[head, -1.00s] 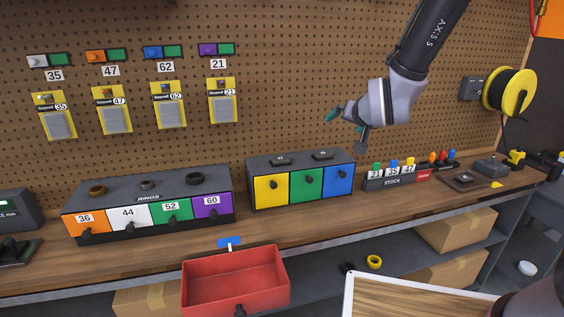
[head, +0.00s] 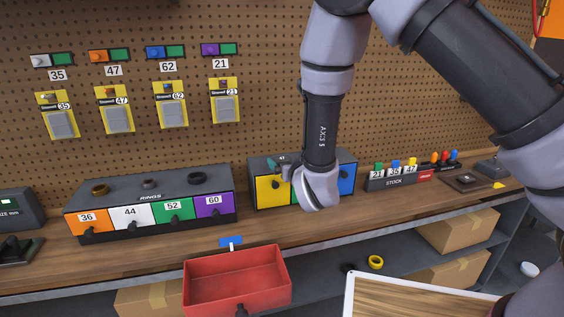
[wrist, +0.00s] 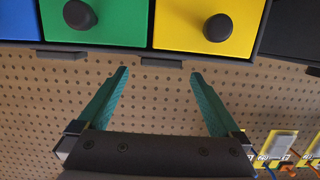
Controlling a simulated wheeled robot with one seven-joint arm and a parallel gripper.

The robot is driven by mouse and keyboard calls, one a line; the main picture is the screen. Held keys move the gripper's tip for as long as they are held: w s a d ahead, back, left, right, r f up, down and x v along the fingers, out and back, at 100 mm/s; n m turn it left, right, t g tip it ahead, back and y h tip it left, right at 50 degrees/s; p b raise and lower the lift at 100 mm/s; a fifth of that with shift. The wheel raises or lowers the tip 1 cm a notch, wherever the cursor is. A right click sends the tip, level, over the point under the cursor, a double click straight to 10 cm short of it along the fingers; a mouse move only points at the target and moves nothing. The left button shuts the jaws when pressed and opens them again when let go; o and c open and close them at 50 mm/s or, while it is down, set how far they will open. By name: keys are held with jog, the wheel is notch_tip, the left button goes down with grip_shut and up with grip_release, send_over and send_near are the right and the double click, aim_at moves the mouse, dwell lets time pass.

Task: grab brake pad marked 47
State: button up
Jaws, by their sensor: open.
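A flat dark pad (head: 283,158) lies on top of the box with yellow, green and blue drawers; its small label seems to read 47. In the wrist view, which is upside down, a thin dark pad edge (wrist: 162,60) shows over the yellow drawer's edge, in line with the gap between my fingers. A second dark pad edge (wrist: 62,55) is to its left. My gripper (wrist: 159,73) is open and empty, its teal fingers in front of the box at about top height. In the head view my arm hides the second pad and part of the drawers.
Yellow packs, one marked 47 (head: 117,115), hang on the pegboard. A rings box (head: 150,190) with numbered drawers stands to the left. A stock rack (head: 391,182) stands to the right. A red open bin (head: 237,283) is below the bench front.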

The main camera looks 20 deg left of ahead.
aim_at(282, 157)
jog(key=x, duration=0.5)
jog(key=shift+f, duration=0.25)
jog(key=c, duration=1.4)
jog(key=shift+o, duration=0.2)
jog(key=shift+r, duration=0.1)
